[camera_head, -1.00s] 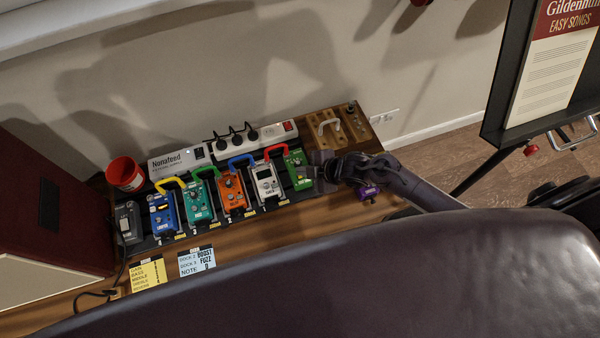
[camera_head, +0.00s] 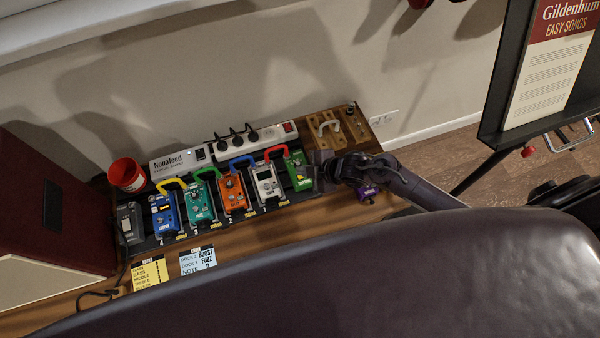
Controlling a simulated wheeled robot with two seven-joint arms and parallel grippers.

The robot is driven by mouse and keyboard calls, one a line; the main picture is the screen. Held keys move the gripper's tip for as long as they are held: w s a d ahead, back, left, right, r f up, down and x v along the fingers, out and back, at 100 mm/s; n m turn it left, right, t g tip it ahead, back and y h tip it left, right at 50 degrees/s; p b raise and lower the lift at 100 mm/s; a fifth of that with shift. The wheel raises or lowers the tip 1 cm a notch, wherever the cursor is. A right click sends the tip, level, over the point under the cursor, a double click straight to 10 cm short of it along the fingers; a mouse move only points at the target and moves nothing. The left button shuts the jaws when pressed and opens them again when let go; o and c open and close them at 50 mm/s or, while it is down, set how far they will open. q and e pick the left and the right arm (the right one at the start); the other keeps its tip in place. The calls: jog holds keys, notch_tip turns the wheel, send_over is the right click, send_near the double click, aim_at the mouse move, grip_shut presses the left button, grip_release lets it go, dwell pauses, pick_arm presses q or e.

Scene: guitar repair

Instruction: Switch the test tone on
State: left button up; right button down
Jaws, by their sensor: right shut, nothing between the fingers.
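My right gripper (camera_head: 317,172) is shut and empty. It is right at the right side of the green box and overlaps its edge in the picture; I cannot tell whether it touches. Any switch there is too small or hidden behind the gripper. My left gripper is not in view.
Blue (camera_head: 165,214), teal (camera_head: 200,203), orange (camera_head: 233,194) and white (camera_head: 266,184) pedals stand close to the left. A power strip (camera_head: 257,139) and white supply box (camera_head: 180,162) are behind. A red cup (camera_head: 126,174) stands at left.

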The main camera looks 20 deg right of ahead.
notch_tip(320, 180, up, 6)
jog(key=p, duration=0.5)
jog(key=shift+p, duration=0.3)
dwell(0.3)
